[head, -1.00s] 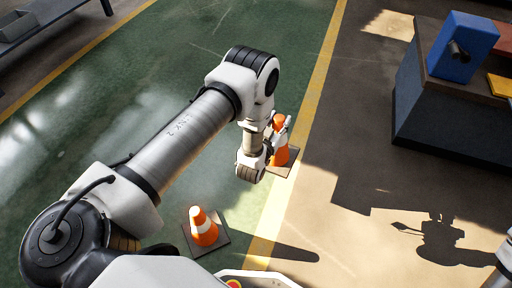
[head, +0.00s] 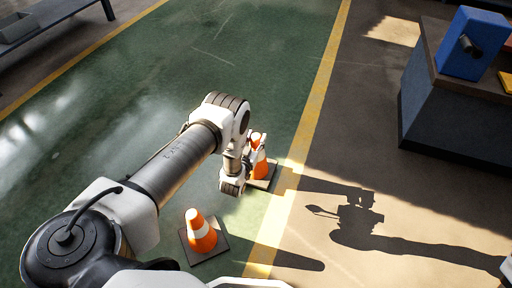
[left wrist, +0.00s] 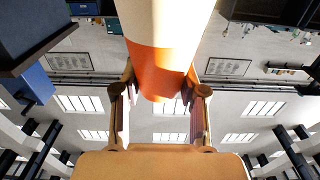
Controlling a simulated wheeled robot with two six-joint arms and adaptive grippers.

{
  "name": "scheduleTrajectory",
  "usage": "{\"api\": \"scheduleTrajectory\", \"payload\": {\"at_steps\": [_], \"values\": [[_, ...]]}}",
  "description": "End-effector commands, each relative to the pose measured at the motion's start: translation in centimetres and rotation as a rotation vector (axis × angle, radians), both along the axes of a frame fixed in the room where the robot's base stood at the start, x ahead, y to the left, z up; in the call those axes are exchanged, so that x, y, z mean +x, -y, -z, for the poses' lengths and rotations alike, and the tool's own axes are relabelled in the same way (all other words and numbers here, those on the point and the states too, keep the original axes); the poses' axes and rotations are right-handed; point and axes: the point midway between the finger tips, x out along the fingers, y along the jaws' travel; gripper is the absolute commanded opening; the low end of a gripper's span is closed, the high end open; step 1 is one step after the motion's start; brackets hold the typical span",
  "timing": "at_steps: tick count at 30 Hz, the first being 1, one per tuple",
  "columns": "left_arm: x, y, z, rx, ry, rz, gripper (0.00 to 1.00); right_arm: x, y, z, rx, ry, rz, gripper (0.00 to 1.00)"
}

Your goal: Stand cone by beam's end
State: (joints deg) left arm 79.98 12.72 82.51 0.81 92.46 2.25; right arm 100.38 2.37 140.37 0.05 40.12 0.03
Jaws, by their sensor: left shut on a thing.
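An orange and white cone (head: 261,170) with a dark square base is held upright by my left gripper (head: 252,153), near the yellow floor line. In the left wrist view the cone (left wrist: 165,60) fills the upper middle between the two fingers (left wrist: 160,110), which are shut on its orange top part. I cannot tell whether its base touches the floor. A second orange and white cone (head: 200,236) stands on the green floor nearer to me, apart from the gripper. I cannot make out the beam. My right gripper is out of view.
A yellow line (head: 318,95) divides the green floor from the brown floor. A grey bench (head: 50,35) is at the top left. The green floor beyond the held cone is clear.

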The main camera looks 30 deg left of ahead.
Motion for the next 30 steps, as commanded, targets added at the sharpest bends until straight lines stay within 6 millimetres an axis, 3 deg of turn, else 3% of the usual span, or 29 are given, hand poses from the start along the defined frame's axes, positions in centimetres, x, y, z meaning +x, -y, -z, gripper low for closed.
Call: {"api": "scheduleTrajectory", "payload": {"at_steps": [1,3,13,14,15,26,30], "values": [[0.0,0.0,1.7,0.0,0.001,0.0,0.0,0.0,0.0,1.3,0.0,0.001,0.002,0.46],[0.0,0.0,2.3,0.0,0.001,0.0,0.0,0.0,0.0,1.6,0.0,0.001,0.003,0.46],[0.0,0.0,2.4,0.0,0.001,0.0,0.0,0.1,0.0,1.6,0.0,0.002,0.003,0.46],[0.0,0.0,2.3,0.0,-0.002,0.0,0.52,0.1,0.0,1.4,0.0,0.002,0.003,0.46],[0.0,0.0,2.3,0.0,-0.002,0.001,0.66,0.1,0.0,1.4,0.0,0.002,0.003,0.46],[0.0,0.1,1.8,0.0,-0.001,0.001,0.67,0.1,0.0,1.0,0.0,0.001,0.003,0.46],[-2.0,0.6,1.6,0.0,-0.005,0.002,0.67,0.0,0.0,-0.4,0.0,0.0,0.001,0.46]]}}
